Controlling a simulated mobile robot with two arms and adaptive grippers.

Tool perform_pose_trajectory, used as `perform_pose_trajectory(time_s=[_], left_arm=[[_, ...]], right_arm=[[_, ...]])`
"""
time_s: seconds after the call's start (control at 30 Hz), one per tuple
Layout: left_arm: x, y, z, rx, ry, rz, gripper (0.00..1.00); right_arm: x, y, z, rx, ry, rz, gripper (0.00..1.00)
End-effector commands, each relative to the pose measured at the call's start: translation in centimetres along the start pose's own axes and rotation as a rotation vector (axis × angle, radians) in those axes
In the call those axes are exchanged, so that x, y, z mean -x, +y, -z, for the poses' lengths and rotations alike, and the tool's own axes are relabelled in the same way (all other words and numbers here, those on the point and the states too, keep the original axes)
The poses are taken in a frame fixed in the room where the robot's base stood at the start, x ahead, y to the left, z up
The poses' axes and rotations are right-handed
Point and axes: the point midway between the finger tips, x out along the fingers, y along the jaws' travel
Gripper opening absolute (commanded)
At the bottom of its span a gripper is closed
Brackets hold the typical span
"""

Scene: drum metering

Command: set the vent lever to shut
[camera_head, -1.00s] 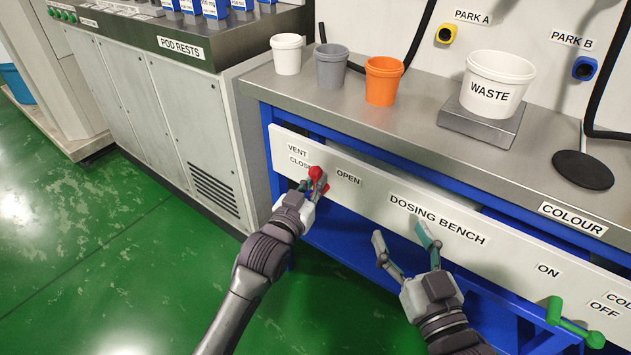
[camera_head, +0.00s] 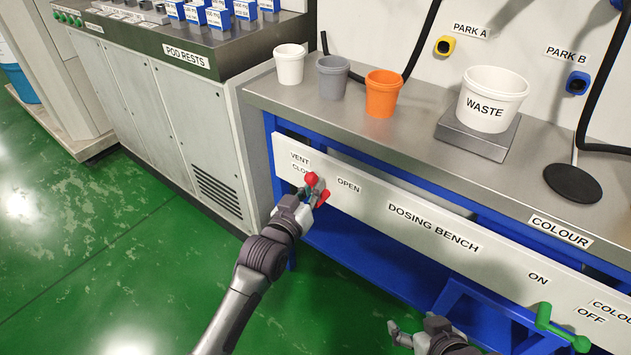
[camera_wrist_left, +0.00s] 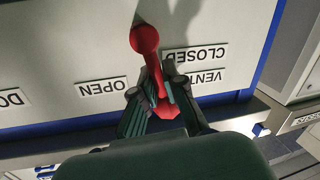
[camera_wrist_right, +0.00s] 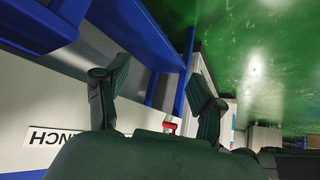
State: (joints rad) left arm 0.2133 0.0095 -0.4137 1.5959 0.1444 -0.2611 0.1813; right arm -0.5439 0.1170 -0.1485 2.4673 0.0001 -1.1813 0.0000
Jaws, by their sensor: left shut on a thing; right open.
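The red vent lever (camera_head: 311,179) is on the white front panel of the dosing bench, by the CLOSED and OPEN labels. My left gripper (camera_head: 314,194) is shut on the lever, and its fingers hide part of it. In the left wrist view the lever (camera_wrist_left: 146,40) has a round red end beyond the fingers and a red piece between the fingertips (camera_wrist_left: 160,103). Which label the lever points to is unclear. My right gripper (camera_head: 412,333) is low in front of the bench, open and empty; its spread fingers show in the right wrist view (camera_wrist_right: 155,85).
A green lever (camera_head: 560,328) sits by the ON and OFF labels at the panel's right. White, grey and orange cups and a WASTE tub (camera_head: 490,102) stand on the bench top. The pod rests cabinet (camera_head: 165,105) is to the left. The green floor in front is clear.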

Motion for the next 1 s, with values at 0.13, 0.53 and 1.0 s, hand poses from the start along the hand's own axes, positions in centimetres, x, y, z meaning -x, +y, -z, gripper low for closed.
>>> perform_pose_trajectory(time_s=[0.13, 0.53, 1.0], left_arm=[[0.0, -0.3, 0.3, 0.077, -0.019, 0.002, 0.0], [-0.3, -1.5, 0.0, 0.341, -0.072, 0.002, 0.0], [-0.6, -3.1, -1.4, 0.78, -0.156, 0.001, 0.0]], right_arm=[[2.3, 0.7, -5.0, -0.008, -0.273, -0.015, 0.68], [5.0, 1.0, -6.6, -0.013, -0.428, -0.021, 0.68], [0.8, 0.9, -8.8, -0.012, -0.444, -0.016, 0.68]])
